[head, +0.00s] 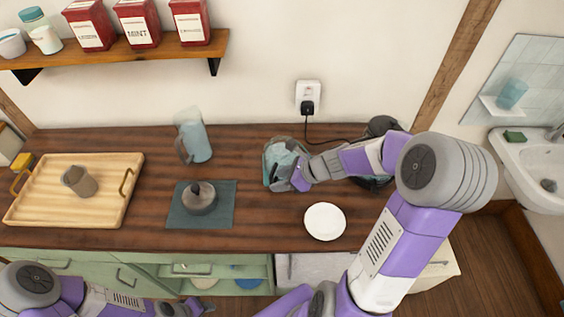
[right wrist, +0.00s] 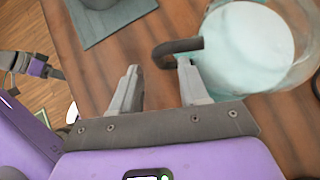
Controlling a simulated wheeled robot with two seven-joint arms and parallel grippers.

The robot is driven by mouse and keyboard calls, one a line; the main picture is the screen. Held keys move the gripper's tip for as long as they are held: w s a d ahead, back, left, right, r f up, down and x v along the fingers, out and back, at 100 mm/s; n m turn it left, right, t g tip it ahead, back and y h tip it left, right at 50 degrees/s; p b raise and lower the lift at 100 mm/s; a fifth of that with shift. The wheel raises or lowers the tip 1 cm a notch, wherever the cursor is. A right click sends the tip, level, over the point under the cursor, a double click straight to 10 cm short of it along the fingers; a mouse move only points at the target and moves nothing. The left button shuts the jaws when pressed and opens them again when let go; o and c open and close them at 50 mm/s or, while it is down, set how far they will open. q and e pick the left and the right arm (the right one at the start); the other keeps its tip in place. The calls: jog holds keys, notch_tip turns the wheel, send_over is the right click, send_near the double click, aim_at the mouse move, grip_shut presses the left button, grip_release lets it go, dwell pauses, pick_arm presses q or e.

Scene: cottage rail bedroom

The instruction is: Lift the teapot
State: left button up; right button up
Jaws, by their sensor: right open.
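A dark grey, round lidded pot with a knob (head: 200,197), which looks like the teapot, stands upright on a teal mat (head: 225,217) left of my right gripper. Its base also shows at the top of the right wrist view (right wrist: 100,3). My right gripper (head: 287,182) is open beside a clear vessel with pale teal contents (head: 278,158).
A wooden tray (head: 110,205) with a grey-brown mug (head: 78,181) lies at left. A translucent blue jug (head: 195,142) stands at the back. A white plate (head: 324,221) lies near the front edge. A dark kettle-like thing (head: 381,124) is partly behind my right arm.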

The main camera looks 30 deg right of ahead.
jog(key=shift+x, duration=1.25)
jog(key=shift+r, duration=0.1)
grip_shut()
jog(key=shift+s, duration=0.1)
